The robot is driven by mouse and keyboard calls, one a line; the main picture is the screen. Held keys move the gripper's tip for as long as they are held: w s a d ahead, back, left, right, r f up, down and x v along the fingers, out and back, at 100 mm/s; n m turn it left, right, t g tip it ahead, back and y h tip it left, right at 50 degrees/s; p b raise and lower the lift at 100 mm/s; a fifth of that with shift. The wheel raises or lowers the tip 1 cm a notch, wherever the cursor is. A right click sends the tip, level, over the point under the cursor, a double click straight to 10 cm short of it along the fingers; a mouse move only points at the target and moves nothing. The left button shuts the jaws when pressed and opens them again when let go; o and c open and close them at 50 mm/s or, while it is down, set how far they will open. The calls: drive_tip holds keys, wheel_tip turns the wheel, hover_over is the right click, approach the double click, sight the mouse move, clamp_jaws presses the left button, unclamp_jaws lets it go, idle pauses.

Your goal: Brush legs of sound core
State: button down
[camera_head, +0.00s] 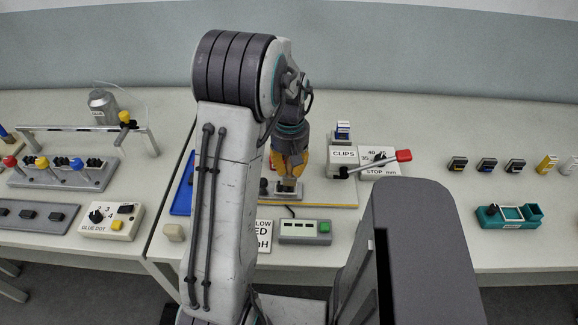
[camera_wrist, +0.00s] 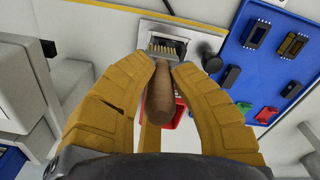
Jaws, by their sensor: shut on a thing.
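My gripper (camera_wrist: 164,68) has its yellow fingers closed around a brown, rounded handle (camera_wrist: 160,98), seemingly a brush. Its far end points at a metal holder (camera_wrist: 152,30) with a row of gold-coloured legs (camera_wrist: 165,49) on a dark part, probably the sound core. Whether the brush tip touches the legs is hidden. In the head view my gripper (camera_head: 289,168) points down over the board (camera_head: 335,194) at the middle of the bench.
A blue tray (camera_wrist: 243,72) with several small parts lies right of the holder, beside a dark knob (camera_wrist: 210,48). A red-edged thing (camera_wrist: 171,122) shows below the handle. The clips box (camera_head: 343,157) and red-handled lever (camera_head: 403,156) stand right of my gripper.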

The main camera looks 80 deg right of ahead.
drive_tip(key=shift+w, duration=0.15)
drive_tip(key=shift+w+a, duration=0.1)
drive_tip(key=shift+w, duration=0.9)
drive_tip(key=shift+s, duration=0.2)
drive_tip(key=shift+s, duration=1)
drive_tip(key=shift+r, duration=0.1)
wheel_tip(320, 180, up, 9)
drive_tip(key=p, duration=0.7)
drive_tip(key=shift+w, duration=0.1)
